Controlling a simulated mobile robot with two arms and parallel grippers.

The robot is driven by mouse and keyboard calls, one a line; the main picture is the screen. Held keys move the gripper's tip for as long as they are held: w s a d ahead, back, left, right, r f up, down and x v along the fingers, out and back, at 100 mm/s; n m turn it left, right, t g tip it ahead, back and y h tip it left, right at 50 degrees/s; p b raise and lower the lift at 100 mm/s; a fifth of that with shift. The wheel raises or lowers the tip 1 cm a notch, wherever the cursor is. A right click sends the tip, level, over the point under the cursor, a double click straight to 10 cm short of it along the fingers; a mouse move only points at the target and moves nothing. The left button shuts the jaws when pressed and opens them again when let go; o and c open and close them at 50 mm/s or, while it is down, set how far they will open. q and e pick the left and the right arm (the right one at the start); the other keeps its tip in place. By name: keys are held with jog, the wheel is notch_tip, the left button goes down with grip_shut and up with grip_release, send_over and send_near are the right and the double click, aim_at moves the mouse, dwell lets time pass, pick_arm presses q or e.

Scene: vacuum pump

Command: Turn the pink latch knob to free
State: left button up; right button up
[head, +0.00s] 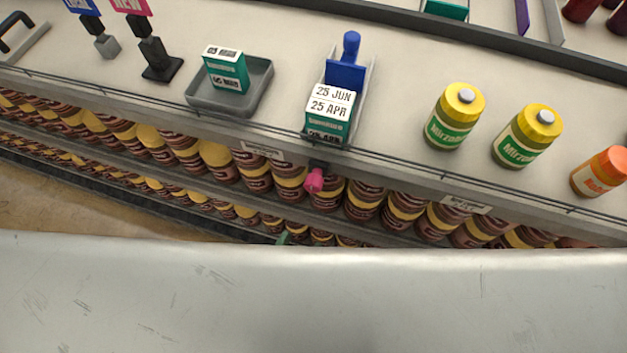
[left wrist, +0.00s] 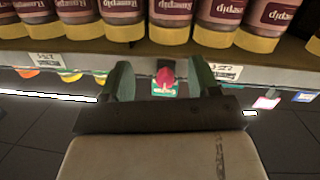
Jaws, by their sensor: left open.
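The pink latch knob (head: 314,180) sticks out from the front edge of the shelf top, on a dark mount below the blue-handled pusher (head: 345,72). In the left wrist view the knob (left wrist: 165,76) shows between the two green fingers of my left gripper (left wrist: 162,66). The fingers are open and apart from each other, with no visible contact on the knob; how deep it sits between them I cannot tell. In the head view only a small green tip of my left gripper (head: 283,238) shows, below the knob. My right gripper is not in view.
A teal-and-white box (head: 328,112) stands before the pusher. A grey tray (head: 253,93) holds another teal box (head: 226,72). Yellow-capped bottles (head: 457,118) and an orange one (head: 600,172) stand at right. Rows of jars (head: 255,178) fill the shelf below, close to the knob.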

pick_arm(q)
jog(key=n+t+y, duration=0.1)
jog(key=n+t, duration=0.1)
send_near(311, 189)
jog(key=p+x, duration=0.2)
jog(key=x, duration=0.9)
jog(key=shift+w, duration=0.15)
jog(key=c, duration=0.9)
